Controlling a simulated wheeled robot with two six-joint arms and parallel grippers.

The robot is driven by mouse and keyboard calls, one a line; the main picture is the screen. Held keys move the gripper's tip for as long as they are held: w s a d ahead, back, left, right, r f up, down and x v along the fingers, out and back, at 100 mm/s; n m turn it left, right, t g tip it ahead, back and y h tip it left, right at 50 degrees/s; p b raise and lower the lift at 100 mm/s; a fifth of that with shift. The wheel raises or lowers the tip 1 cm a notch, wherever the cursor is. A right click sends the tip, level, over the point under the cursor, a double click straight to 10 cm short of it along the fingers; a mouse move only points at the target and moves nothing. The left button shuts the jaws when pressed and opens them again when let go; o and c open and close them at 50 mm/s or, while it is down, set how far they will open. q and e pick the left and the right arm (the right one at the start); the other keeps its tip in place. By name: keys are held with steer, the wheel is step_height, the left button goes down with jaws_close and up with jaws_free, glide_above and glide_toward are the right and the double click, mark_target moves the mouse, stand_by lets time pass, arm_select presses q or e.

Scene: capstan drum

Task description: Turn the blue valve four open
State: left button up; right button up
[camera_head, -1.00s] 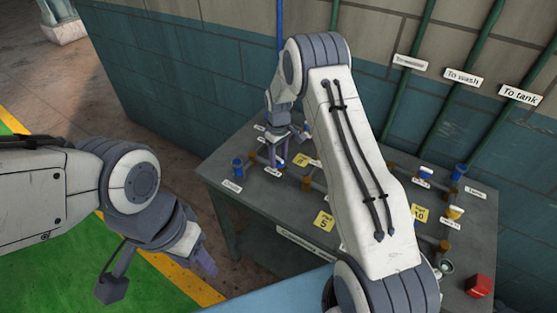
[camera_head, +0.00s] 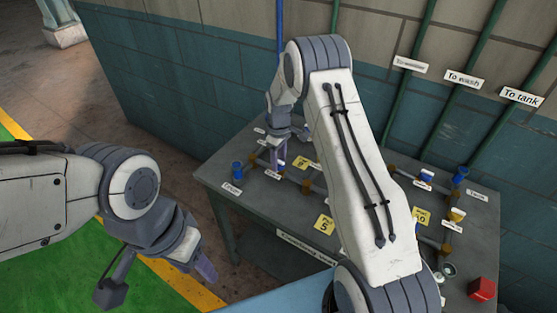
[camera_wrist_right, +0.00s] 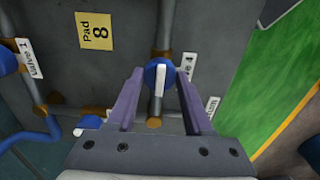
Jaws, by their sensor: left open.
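The blue valve (camera_wrist_right: 152,70) with a white bar handle shows in the right wrist view, on a grey pipe beside a partly covered label (camera_wrist_right: 187,68) ending in "4". My right gripper (camera_wrist_right: 160,84) is open, with one purple finger on each side of the valve and gaps visible between. In the head view my right gripper (camera_head: 277,158) is over the left back part of the grey table and hides most of this valve. My left gripper (camera_head: 206,268) is empty, left of the table over the floor.
A second blue valve (camera_wrist_right: 8,60) stands beside the "Valve 1" label (camera_wrist_right: 34,59). A yellow "Pad 8" sign (camera_wrist_right: 95,31) lies nearby. The table (camera_head: 225,198) also bears pipes, a yellow valve (camera_head: 456,214) and a red box (camera_head: 482,289). The wall is behind.

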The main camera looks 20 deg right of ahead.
mark_target(279, 160)
steer(key=o, duration=0.4)
steer(key=shift+o, duration=0.2)
steer(key=shift+r, duration=0.1)
step_height(279, 160, up, 9)
steer(key=shift+r+b, duration=0.15)
steer(key=shift+b, duration=1.05)
steer(key=shift+r, duration=0.55)
